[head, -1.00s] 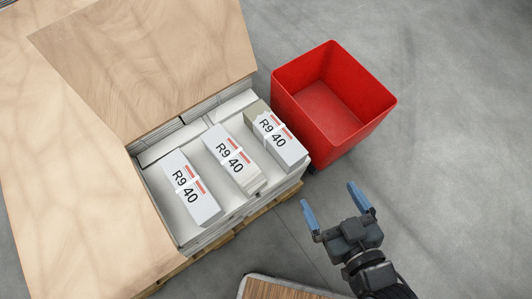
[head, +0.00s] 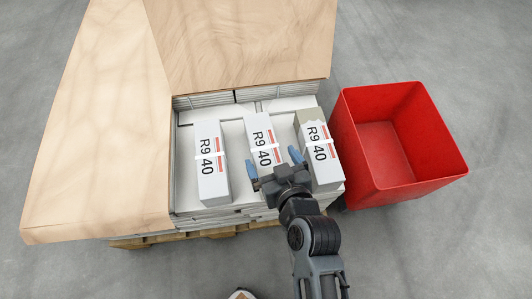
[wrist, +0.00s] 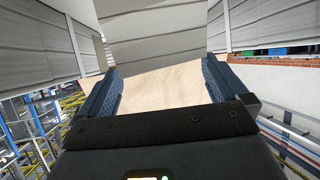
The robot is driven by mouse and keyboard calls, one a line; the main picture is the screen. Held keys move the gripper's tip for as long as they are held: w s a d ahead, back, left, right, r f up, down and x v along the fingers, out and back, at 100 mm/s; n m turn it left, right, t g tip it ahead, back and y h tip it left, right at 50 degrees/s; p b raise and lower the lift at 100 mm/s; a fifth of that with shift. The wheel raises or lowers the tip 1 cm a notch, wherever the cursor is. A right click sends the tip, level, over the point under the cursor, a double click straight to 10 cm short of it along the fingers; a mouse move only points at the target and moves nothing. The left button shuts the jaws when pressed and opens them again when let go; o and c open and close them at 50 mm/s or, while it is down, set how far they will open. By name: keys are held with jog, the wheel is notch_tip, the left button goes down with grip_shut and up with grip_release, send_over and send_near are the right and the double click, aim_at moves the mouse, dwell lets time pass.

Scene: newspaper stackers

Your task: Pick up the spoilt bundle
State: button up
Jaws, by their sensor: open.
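Three white bundles labelled "R9 40" lie side by side on a pallet stack: a left one (head: 210,160), a middle one (head: 262,138) and a right one (head: 318,150). The right bundle has a grey-brown, discoloured far end, unlike the clean white others, so it looks like the spoilt one. My gripper (head: 274,162) is open and empty, in front of the lower part of the middle bundle and the gap beside the right bundle. Its height above them cannot be told. In the wrist view its blue fingers (wrist: 160,85) stand apart, with no bundle clearly recognisable between them.
An empty red bin (head: 395,185) stands on the floor just right of the stack. A wooden sheet (head: 240,45) covers the back of the stack, and another (head: 100,130) covers its left. Grey floor (head: 480,80) is clear to the right.

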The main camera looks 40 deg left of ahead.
aim_at(266, 151)
jog(key=shift+b+x, duration=0.4)
jog(key=shift+x, duration=1.55)
jog(key=shift+r, duration=0.15)
jog(key=shift+c, duration=0.4)
grip_shut()
jog(key=shift+a+r, duration=0.1)
jog(key=shift+r, duration=0.05)
